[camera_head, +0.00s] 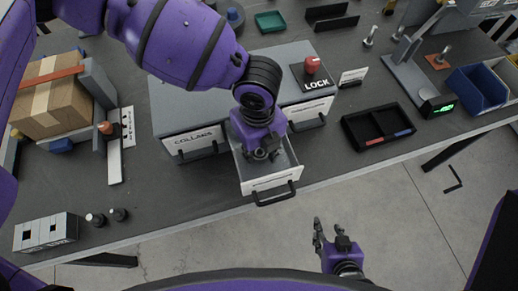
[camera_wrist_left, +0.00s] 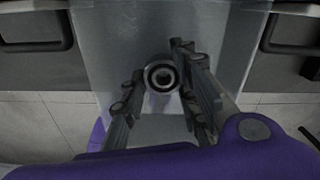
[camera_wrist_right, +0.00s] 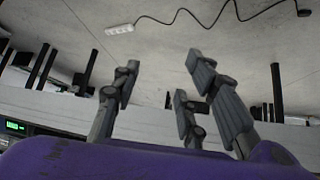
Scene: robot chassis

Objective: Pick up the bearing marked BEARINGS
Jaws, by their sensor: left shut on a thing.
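The bearing (camera_wrist_left: 162,76) is a dark ring with a lighter inner ring and a dark hole, seen end-on in the left wrist view. It sits between the fingers of my left gripper (camera_head: 260,153), which is shut on it. The gripper reaches down into an open drawer (camera_head: 287,165) in the middle of the cabinet; the label on the drawer's front is too small to read. In the head view the gripper mostly hides the bearing. My right gripper (camera_head: 327,238) hangs past the table's front edge over the floor, open and empty; its spread fingers show in the right wrist view (camera_wrist_right: 160,80).
The grey cabinet (camera_head: 185,100) has shut drawers on both sides, the left marked COLLARS, and a red LOCK knob (camera_head: 312,65) on top. A black divided tray (camera_head: 378,127) lies to its right. A blue bin (camera_head: 476,88) stands farther right. A cardboard box (camera_head: 55,92) is at left.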

